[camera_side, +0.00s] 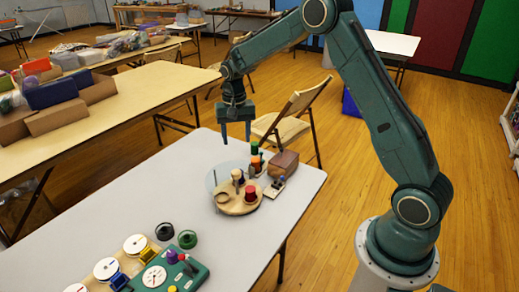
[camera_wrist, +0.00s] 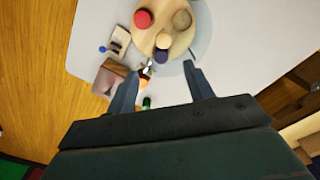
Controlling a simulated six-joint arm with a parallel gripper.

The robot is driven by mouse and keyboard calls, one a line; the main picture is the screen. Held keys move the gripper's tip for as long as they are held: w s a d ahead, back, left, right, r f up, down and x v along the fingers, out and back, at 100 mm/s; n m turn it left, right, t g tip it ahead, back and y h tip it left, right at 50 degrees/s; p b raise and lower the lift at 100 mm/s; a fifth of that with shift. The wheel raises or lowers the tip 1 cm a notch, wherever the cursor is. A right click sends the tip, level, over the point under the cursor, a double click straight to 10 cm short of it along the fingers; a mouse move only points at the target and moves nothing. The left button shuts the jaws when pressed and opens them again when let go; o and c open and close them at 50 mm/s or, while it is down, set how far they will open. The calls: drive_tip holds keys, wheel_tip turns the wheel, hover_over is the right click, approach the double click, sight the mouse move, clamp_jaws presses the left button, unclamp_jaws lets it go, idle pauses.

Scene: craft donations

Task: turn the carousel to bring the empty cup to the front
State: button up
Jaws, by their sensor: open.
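The carousel is a round wooden disc (camera_side: 236,209) on the grey table. It carries a red cup (camera_side: 250,192), a cream-topped post or cup (camera_side: 237,174) and a tan round cup (camera_side: 221,198). In the wrist view the disc (camera_wrist: 166,10) shows at the top with the red cup (camera_wrist: 143,19), the tan cup (camera_wrist: 182,20), which looks empty, a cream piece (camera_wrist: 163,41) and a dark blue piece (camera_wrist: 160,56). My gripper (camera_side: 236,141) is open and empty, above the table behind the carousel; it also shows in the wrist view (camera_wrist: 161,76).
A brown box (camera_side: 284,162), small orange and green items (camera_side: 256,158) and a small board (camera_side: 274,188) stand close to the disc. A pale bluish round area (camera_side: 216,178) borders it. A green control panel (camera_side: 168,272) and several dials sit at the front left. The table between is clear.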

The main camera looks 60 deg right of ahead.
sight(236, 171)
drive_tip(key=shift+w+a+r, duration=0.2)
drive_tip(key=shift+a+r, duration=0.15)
drive_tip(key=shift+a, duration=0.05)
drive_tip(key=shift+f, duration=0.1)
wheel_tip(236, 171, down, 14)
drive_tip(key=shift+r, duration=0.2)
idle(0.4)
clamp_jaws()
idle(0.3)
